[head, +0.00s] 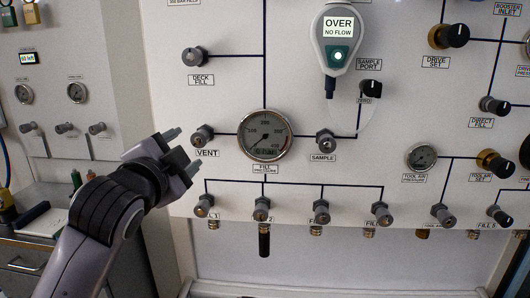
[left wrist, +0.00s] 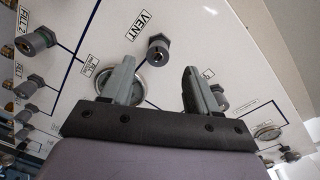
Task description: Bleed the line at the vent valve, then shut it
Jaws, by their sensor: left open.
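The vent valve (head: 203,135) is a small grey knob above the VENT label (head: 207,153), left of the round fill pressure gauge (head: 265,135). A dark line joins it to the gauge. In the left wrist view the vent knob (left wrist: 158,48) shows beyond and between the fingers, beside its label. My left gripper (head: 184,150) is open and empty, just left of the vent knob and apart from it; its fingers (left wrist: 162,88) point toward the panel. The gauge is partly hidden behind one finger in the wrist view. My right gripper is not in view.
A meter (head: 338,40) reading OVER NO FLOW hangs above the sample valve (head: 325,141). The deck fill valve (head: 194,57) is above the vent. A row of fill valves (head: 321,212) runs below. A cabinet (head: 30,258) with loose items stands at left.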

